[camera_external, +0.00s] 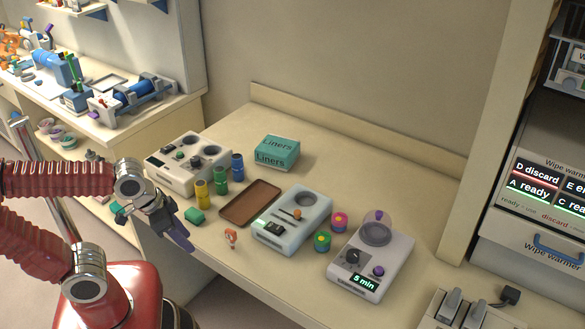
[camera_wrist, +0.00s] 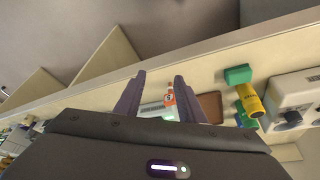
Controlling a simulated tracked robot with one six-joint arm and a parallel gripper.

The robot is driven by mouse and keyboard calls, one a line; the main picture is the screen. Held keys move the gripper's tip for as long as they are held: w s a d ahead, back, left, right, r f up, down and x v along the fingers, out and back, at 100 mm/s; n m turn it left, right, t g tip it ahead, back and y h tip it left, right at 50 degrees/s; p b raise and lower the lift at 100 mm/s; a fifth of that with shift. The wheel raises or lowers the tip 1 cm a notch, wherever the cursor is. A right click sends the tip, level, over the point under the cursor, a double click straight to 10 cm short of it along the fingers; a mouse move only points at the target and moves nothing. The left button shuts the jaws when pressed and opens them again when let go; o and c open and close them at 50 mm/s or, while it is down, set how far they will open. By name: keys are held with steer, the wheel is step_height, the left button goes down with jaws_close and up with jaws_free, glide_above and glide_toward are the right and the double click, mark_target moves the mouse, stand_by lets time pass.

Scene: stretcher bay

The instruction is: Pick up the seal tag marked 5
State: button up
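A small orange tag (camera_external: 231,238) with a pale round spot lies near the front edge of the counter, just in front of the brown tray (camera_external: 224,212). It also shows in the wrist view (camera_wrist: 169,97), between my fingers in the picture and beyond them; its mark is too small to read. My gripper (camera_external: 178,236) hangs off the front edge of the counter, left of the tag and apart from it. In the wrist view my gripper (camera_wrist: 160,77) has its two purple fingers spread, with nothing held between them.
A green block (camera_external: 194,216) lies left of the tray. Yellow, green and blue cylinders (camera_external: 221,180) stand behind it, beside a white knobbed device (camera_external: 188,163). Two more devices (camera_external: 292,220) (camera_external: 371,257), pink-and-green pots (camera_external: 322,242) and a Liners box (camera_external: 276,153) occupy the counter.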

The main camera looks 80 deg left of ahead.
mark_target(226, 230)
steer(key=s+a+f+n+g+h, duration=0.2)
steer(key=s+a+f+n+h, duration=0.15)
steer(key=a+f+n, duration=0.55)
steer(key=w+a+n+t+h, duration=0.1)
steer(key=n+t, duration=0.1)
steer(key=n, duration=0.2)
steer(key=w+a+n+t+h, duration=0.1)
steer(key=w+n+h, duration=0.1)
steer(key=n, duration=0.2)
steer(key=w+a+n+t+h, duration=0.1)
steer(key=n+t+h, duration=0.1)
steer(key=n, duration=0.2)
steer(key=shift+w+a+f+n+t, duration=0.15)
steer(key=shift+w+n+t, duration=0.15)
steer(key=shift+w+n, duration=0.1)
steer(key=w+r+n+t, duration=0.3)
steer(key=w+r+n, duration=0.1)
steer(key=shift+a+r+h, duration=0.35)
steer(key=shift+a, duration=0.05)
steer(key=shift+x, duration=4.3)
